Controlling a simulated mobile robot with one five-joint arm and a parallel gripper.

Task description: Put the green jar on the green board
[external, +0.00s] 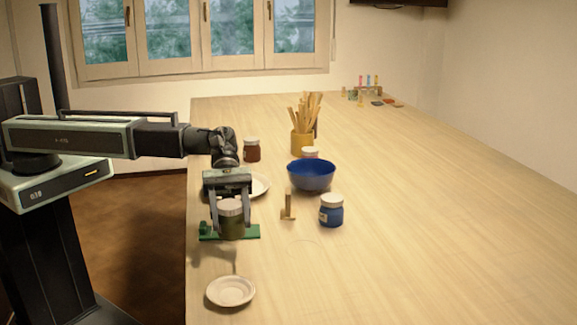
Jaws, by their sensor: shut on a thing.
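My gripper (232,213) is shut on the green jar (233,225), a dark green jar with a pale lid, with one finger on each side of it. The jar is upright. The green board (252,231) lies near the left edge of the table. In the external view the jar and fingers cover the middle of the board, and only its two ends show. I cannot tell whether the jar touches the board or hangs in front of or above it.
A white saucer (231,290) lies in front, and a pale plate (260,186) lies behind my gripper. To the right stand a small wooden stand (288,208), a blue jar (331,212) and a blue bowl (311,177). A brown jar (252,150) stands farther back. The right side is clear.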

